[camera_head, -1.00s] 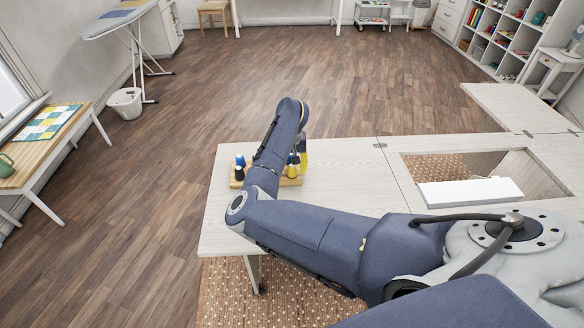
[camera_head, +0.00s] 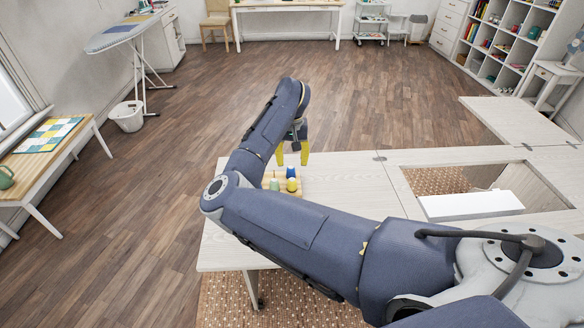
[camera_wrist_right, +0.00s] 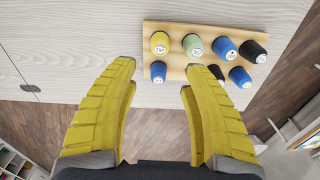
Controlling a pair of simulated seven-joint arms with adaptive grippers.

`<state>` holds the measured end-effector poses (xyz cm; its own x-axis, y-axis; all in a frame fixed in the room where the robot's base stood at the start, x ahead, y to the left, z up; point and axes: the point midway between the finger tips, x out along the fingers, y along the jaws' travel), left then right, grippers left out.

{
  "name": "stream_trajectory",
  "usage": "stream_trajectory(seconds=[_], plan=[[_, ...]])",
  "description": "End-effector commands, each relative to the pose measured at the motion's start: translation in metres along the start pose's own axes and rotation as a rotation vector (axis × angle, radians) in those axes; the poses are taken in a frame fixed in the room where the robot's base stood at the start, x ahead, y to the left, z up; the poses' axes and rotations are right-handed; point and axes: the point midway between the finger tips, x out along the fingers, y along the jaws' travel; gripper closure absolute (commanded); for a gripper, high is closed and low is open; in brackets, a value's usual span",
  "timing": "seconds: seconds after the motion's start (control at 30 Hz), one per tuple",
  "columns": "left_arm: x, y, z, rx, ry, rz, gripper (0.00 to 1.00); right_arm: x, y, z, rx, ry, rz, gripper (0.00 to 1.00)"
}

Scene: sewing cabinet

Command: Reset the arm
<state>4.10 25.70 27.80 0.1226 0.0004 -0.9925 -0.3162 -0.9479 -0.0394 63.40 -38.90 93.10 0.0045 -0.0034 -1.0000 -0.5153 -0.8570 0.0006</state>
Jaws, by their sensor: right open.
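My right gripper (camera_head: 293,152) is open and empty, with yellow fingers, above the far edge of the white table by the spool rack. In the head view my arm hides part of the rack. My left gripper is not in view.
The white table (camera_head: 350,180) has a rectangular opening with a white block (camera_head: 470,205) at its near side. A side table (camera_head: 50,160), a white basket (camera_head: 127,116) and an ironing board (camera_head: 122,32) stand at the left. The wooden floor (camera_head: 370,90) beyond is clear.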

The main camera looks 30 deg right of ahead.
Motion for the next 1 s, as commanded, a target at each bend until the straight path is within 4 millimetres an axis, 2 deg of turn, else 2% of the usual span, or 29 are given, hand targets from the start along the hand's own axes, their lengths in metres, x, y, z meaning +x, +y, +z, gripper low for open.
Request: stream_trajectory(seconds=[0.23, 0.6, 0.7, 0.77, 0.87, 0.97, 1.0], plan=[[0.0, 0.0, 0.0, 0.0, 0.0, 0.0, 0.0, -0.013, 0.0, 0.0, 0.0, 0.0, -0.001, 0.53], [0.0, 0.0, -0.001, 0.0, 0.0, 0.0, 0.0, -0.013, 0.0, 0.0, 0.0, 0.0, 0.0, 0.53], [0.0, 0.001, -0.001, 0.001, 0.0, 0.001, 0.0, -0.009, 0.006, 0.0, 0.006, -0.002, 0.007, 0.53], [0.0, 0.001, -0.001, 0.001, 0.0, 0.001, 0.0, -0.002, 0.017, -0.002, 0.015, -0.005, 0.02, 0.53], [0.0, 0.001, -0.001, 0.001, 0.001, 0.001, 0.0, 0.018, 0.051, -0.005, 0.044, -0.011, 0.061, 0.53], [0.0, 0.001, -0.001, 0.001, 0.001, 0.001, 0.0, 0.045, 0.102, -0.007, 0.082, -0.02, 0.124, 0.53], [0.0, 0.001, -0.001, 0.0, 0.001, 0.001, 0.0, 0.056, 0.126, -0.007, 0.097, -0.023, 0.154, 0.53]])
